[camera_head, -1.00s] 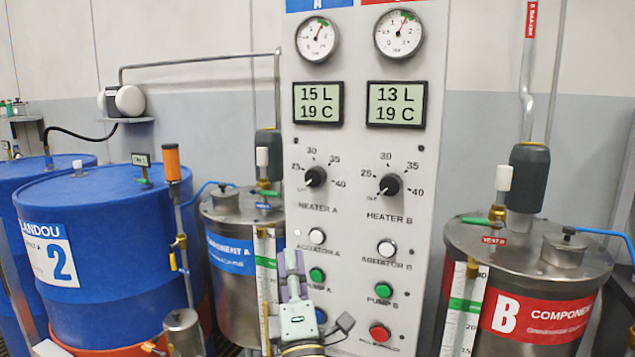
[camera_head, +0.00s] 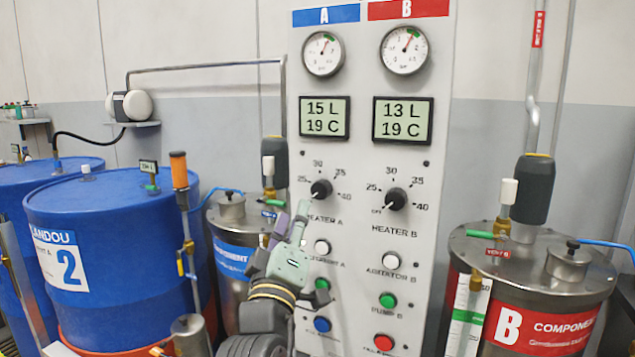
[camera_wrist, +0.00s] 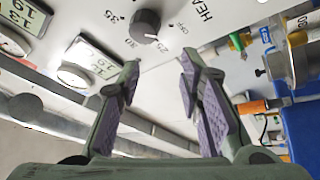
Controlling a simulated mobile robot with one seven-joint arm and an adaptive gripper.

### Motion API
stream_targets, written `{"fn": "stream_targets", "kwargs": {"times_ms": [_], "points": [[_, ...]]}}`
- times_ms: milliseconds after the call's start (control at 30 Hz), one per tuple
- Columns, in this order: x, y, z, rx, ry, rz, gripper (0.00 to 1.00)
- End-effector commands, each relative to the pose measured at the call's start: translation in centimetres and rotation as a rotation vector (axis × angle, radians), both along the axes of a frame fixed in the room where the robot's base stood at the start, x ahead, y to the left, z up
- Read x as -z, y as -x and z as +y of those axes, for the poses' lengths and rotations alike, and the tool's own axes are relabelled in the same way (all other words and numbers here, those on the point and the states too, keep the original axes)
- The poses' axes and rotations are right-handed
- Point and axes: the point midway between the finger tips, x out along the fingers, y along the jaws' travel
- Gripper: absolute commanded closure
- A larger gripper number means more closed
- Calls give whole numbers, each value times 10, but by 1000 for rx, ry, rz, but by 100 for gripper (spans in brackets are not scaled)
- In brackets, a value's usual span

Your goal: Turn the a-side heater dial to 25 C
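The Heater A dial (camera_head: 321,189) is a black knob on the left column of the grey panel, with marks 25, 30, 35 and 40 around it. Its white pointer is at the lower left, near the off mark. The dial also shows in the wrist view (camera_wrist: 145,26), beyond the fingertips and apart from them. My gripper (camera_wrist: 158,68) is open and empty, its purple-padded fingers spread toward the panel. In the head view my gripper (camera_head: 290,225) is just below and left of the dial. The left display (camera_head: 325,117) reads 15 L and 19 C.
The Heater B dial (camera_head: 396,199) sits to the right. Below are the Agitator A button (camera_head: 322,247), a blue button (camera_head: 322,324), a green Pump B button (camera_head: 387,300) and a red button (camera_head: 384,341). A steel tank (camera_head: 225,215) and blue drum (camera_head: 120,230) stand left.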

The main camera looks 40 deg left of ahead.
Motion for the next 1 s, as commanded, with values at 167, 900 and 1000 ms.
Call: {"fn": "stream_targets", "kwargs": {"times_ms": [167, 900, 1000], "points": [[-41, 18, -15, -13, -371, 338, 53], [-37, -29, -10, 7, -722, 698, 50], [-36, -45, -5, 6, -721, 698, 50]]}}
